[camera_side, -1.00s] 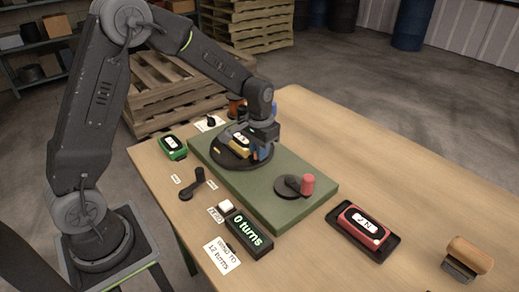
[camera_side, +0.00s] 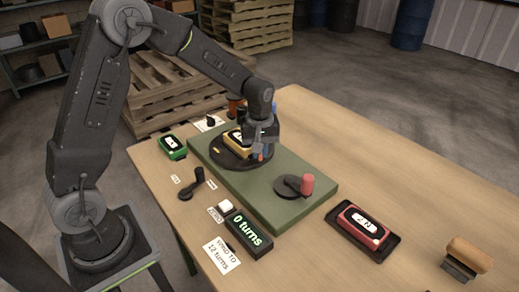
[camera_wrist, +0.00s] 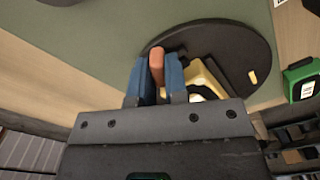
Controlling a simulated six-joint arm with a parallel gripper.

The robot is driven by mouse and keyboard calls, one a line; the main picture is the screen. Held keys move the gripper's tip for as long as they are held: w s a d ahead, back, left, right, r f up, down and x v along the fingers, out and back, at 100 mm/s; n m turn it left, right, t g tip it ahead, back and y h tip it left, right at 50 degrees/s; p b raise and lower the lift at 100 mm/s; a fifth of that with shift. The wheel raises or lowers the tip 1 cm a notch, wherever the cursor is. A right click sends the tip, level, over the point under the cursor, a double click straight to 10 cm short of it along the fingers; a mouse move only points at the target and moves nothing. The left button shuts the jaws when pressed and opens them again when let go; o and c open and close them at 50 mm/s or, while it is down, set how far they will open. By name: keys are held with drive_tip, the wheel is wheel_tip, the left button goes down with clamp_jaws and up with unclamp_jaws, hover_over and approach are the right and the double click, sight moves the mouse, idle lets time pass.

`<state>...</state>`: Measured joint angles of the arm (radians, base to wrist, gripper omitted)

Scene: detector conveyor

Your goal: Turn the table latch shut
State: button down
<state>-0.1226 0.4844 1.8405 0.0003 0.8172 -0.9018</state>
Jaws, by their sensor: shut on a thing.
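A black lever (camera_side: 193,185) lies on the wooden table between two small labels; it looks like the latch, but I cannot read the labels. My gripper (camera_side: 261,155) is away from it, at the right edge of a black round turntable (camera_side: 228,162) on a green base. In the wrist view my gripper (camera_wrist: 156,75) has its blue fingers closed on an orange-brown peg (camera_wrist: 156,57) at the turntable's rim (camera_wrist: 225,35). A yellow detector (camera_side: 236,145) sits on the turntable, partly hidden by my gripper. A small yellow mark (camera_side: 216,150) is on the disc.
A crank with a red knob (camera_side: 307,183) stands on the green base (camera_side: 268,207). A "0 turns" display (camera_side: 248,234) and white button (camera_side: 225,206) are in front. A green detector (camera_side: 173,146) is left, a red detector (camera_side: 362,226) in a black tray right, a brown-handled stamp (camera_side: 469,254) far right.

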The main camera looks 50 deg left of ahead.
drive_tip(key=n, duration=0.6)
drive_tip(key=shift+w+r, duration=0.1)
idle(0.5)
drive_tip(key=c, duration=1.4)
unclamp_jaws()
wheel_tip(320, 180, up, 14)
drive_tip(key=shift+f, duration=0.1)
